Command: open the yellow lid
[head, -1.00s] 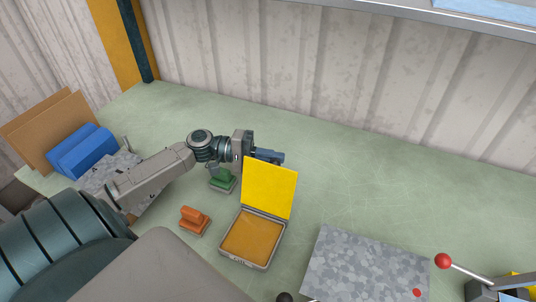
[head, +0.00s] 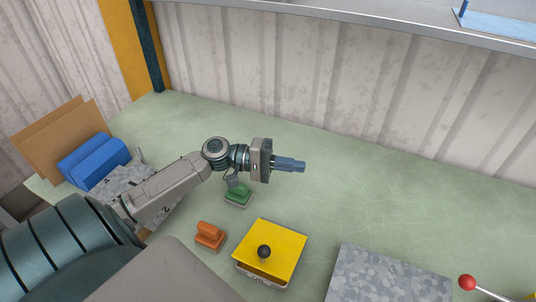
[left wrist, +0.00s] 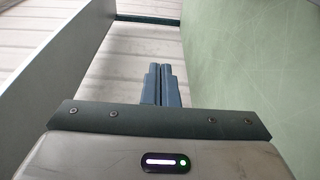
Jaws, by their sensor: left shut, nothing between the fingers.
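The lid looks closed or very nearly closed. My left gripper (head: 303,166) is above the table behind the box, clear of the lid, pointing right. Its blue fingers are shut and empty; they also show together in the left wrist view (left wrist: 162,85). My right gripper does not show.
An orange stamp (head: 209,236) stands left of the box and a green stamp (head: 238,196) behind it, under my left wrist. A grey speckled plate (head: 388,276) lies to the right, near a red-knobbed lever (head: 467,283). A blue block (head: 93,160) is at far left. The table's back right is clear.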

